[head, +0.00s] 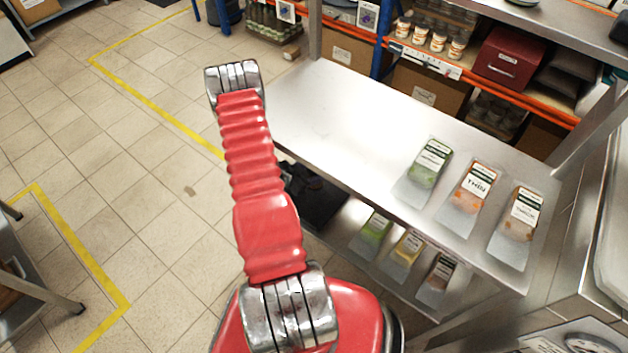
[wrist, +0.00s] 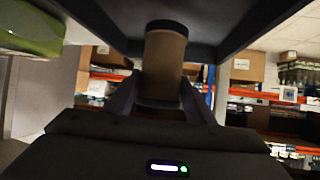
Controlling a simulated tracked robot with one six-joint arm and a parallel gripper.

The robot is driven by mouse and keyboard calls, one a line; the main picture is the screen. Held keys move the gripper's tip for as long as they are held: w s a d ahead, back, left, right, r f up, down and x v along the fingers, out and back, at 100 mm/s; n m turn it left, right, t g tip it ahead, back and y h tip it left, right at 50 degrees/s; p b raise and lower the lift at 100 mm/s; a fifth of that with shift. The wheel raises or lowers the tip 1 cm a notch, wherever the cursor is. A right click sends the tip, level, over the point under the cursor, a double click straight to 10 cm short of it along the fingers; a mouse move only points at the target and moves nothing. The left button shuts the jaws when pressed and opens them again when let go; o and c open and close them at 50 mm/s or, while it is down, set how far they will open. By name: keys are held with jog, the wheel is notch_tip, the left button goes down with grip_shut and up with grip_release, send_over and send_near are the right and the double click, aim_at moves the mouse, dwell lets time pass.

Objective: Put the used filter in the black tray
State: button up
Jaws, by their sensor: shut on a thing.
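In the wrist view my gripper (wrist: 158,92) is shut on the used filter (wrist: 165,60), a brown cylinder with a dark rim at its top end and a dark band lower down. A dark frame-like surface spans the top of that view, close around the filter's upper end. I cannot tell whether they touch. In the head view a black thing that looks like the black tray (head: 318,198) lies low beside the steel table, partly hidden by my red arm and the table edge. My gripper and the filter do not show clearly in the head view.
The steel table (head: 345,115) is bare at its left and middle. An orange-beamed rack (head: 470,75) stands behind, with jars and a red box (head: 510,57). Tiled floor is open at left.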

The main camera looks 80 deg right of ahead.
jog(key=shift+f, duration=2)
jog(key=o, duration=1.2)
jog(key=shift+c, duration=0.2)
jog(key=v, duration=1.2)
jog(key=shift+s, duration=0.1)
